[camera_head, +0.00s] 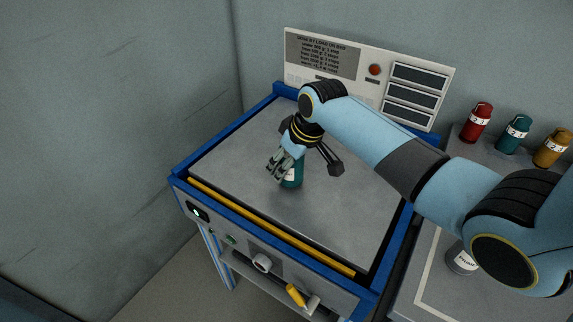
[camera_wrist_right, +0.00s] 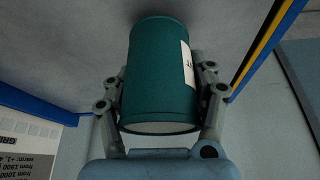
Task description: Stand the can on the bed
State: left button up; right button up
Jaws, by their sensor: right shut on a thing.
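A teal can (camera_head: 292,175) with a white label is in my right gripper (camera_head: 283,163) over the bed (camera_head: 235,165), a grey plate in a blue frame. In the right wrist view the can (camera_wrist_right: 157,75) is between the two fingers of the right gripper (camera_wrist_right: 160,95), which are shut on its sides. The can looks upright and its base is at or close to the bed surface; I cannot tell for sure whether it touches. My fingers hide part of the can in the head view. My left gripper is not in view.
A control panel (camera_head: 330,58) with a red button stands behind the bed. A yellow bar (camera_head: 265,225) runs along the front edge. Red (camera_head: 477,122), teal (camera_head: 513,134) and yellow (camera_head: 551,148) cans stand on the side table at right. Most of the bed is clear.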

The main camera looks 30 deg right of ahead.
jog(key=shift+f, duration=0.4)
jog(key=shift+f, duration=0.1)
jog(key=o, duration=1.5)
jog(key=p+v, duration=0.1)
jog(key=v, duration=1.1)
jog(key=shift+d, duration=0.1)
